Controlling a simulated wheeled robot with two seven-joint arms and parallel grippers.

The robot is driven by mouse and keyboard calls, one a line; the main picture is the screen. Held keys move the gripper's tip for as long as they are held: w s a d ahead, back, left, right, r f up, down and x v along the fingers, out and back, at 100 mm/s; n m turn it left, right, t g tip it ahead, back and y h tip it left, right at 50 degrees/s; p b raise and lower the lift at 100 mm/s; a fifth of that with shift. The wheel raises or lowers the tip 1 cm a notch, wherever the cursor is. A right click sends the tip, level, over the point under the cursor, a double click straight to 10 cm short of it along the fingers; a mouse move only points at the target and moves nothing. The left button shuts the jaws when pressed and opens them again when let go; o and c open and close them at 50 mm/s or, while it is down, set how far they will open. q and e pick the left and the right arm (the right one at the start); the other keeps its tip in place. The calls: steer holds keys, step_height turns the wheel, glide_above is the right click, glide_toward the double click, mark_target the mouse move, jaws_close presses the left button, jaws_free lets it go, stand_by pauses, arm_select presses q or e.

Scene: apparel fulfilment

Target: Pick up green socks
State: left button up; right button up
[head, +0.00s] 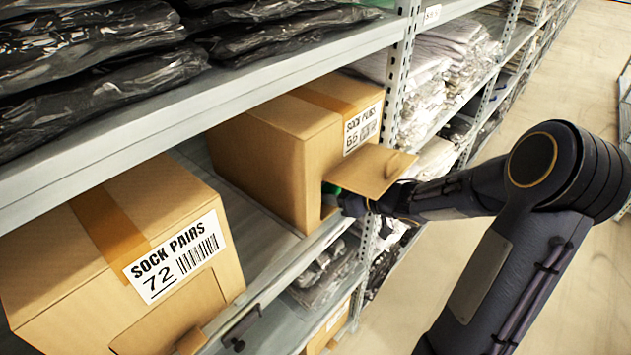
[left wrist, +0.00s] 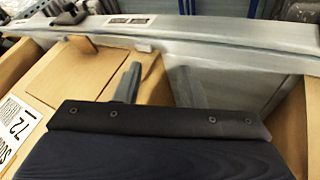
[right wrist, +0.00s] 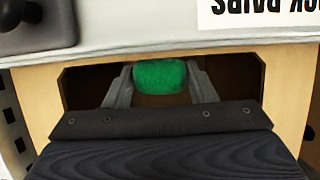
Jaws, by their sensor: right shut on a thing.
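The green socks (right wrist: 160,76) are a rounded green bundle between the fingers of my right gripper (right wrist: 160,84) in the right wrist view. The fingers press on its two sides, in the front opening of a cardboard box. In the head view a small bit of the green socks (head: 333,189) shows at the opening of the box labelled 65 (head: 262,155), with my right gripper (head: 350,204) at it, under the raised flap (head: 370,170). My left gripper (left wrist: 158,84) is open and empty, above a cardboard box in the left wrist view; it is out of the head view.
A second box labelled SOCK PAIRS 72 (head: 120,260) stands at the left on the same grey shelf (head: 250,220), which has bare space between the boxes. Dark bagged clothes (head: 90,90) lie on the shelf above. A metal upright (head: 398,90) stands near my right arm. The aisle floor is clear.

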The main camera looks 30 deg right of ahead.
steer(key=shift+r, duration=0.6)
steer(key=shift+s+d+r, duration=0.1)
steer(key=shift+s+r, duration=0.05)
steer(key=shift+r, duration=0.1)
steer(key=s+d, duration=0.3)
steer(key=s, duration=0.5)
steer(key=s+d, duration=0.3)
steer(key=s, duration=0.5)
steer(key=shift+s+d, duration=0.2)
steer(key=shift+d, duration=0.15)
steer(key=shift+s+f, duration=0.1)
steer(key=shift+f, duration=0.05)
